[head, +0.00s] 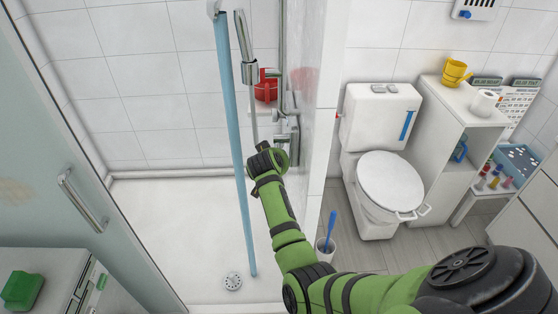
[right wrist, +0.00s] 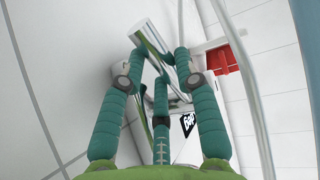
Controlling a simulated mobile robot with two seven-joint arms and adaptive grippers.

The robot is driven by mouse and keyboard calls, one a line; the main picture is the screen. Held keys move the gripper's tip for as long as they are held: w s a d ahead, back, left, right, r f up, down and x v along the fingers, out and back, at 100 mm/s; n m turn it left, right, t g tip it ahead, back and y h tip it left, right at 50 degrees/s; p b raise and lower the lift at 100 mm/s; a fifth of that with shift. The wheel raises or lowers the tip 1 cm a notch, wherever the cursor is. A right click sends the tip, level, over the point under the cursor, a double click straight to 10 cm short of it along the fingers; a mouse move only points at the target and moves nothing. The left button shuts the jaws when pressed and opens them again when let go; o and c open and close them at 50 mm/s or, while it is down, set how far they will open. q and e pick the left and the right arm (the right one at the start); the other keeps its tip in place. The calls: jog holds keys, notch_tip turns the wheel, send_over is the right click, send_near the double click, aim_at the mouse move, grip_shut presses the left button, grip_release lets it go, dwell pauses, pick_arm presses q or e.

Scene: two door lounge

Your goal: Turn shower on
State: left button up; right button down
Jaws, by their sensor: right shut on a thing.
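My right arm reaches from the lower right of the head view into the shower. Its right gripper (head: 272,156) is at the chrome shower tap (head: 293,138) on the shower's right wall. In the right wrist view, the teal fingers of this gripper (right wrist: 160,56) are shut on the chrome tap handle (right wrist: 151,37), one finger on each side. The hand shower (head: 244,42) hangs upright above the tap, and no water shows from it. The tap's body is partly hidden behind the fingers. My left gripper is in neither view.
A blue-edged glass panel (head: 235,150) stands just left of my right gripper. The wall end and toilet (head: 390,182) are to the right. The shower floor (head: 180,235) is clear.

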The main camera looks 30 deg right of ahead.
jog(key=c, duration=1.2)
grip_release()
jog(key=shift+f, duration=0.1)
jog(key=shift+o, duration=0.2)
jog(key=shift+a, duration=0.1)
jog(key=v, duration=0.7)
jog(key=shift+s, duration=0.2)
jog(key=shift+a, duration=0.1)
